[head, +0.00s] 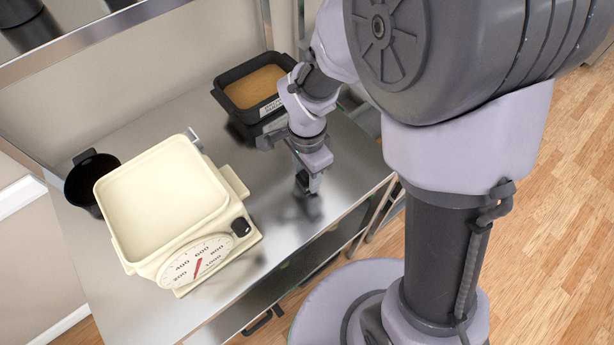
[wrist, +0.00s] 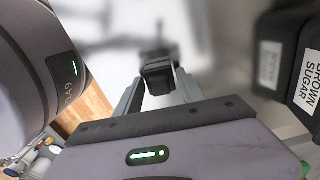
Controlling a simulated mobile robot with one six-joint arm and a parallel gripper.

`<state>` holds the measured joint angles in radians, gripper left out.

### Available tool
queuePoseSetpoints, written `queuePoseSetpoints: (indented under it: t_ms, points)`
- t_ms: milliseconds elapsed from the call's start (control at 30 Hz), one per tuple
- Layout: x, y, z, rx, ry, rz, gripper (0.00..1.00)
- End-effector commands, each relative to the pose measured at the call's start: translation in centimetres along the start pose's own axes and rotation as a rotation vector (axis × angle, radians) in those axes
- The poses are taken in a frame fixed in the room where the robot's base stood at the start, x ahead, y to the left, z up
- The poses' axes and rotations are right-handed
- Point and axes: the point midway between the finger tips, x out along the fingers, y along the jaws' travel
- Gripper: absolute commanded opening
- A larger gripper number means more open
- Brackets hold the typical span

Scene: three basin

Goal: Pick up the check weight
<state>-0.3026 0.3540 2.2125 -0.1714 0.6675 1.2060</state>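My gripper (wrist: 159,80) points down at the steel table, one finger on each side of a small black block in the wrist view. The block, which looks like the check weight (wrist: 158,76), lies between the fingertips with hardly any gap showing. I cannot tell whether the fingers press on it or only stand around it. In the head view my gripper (head: 308,186) is low over the table's right part, and a small dark shape at its tips is mostly hidden. I cannot tell whether the block touches the table.
A cream scale (head: 165,205) with a dial stands to the left on the steel table (head: 290,240). A black bin labelled brown sugar (wrist: 300,75) is close on the right in the wrist view. It holds brown contents in the head view. A black pot (head: 88,178) stands far left.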

Motion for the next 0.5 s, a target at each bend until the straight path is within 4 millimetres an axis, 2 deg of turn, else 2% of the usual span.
queuePoseSetpoints:
  t_ms: [33,200,500]
  points:
    - [-0.01,-0.01,0.0,0.0,0.0,0.0,0.34]
    - [-0.02,-0.01,0.0,0.0,0.0,0.0,0.01]
    - [-0.05,-0.04,0.0,0.0,0.0,-0.001,0.0]
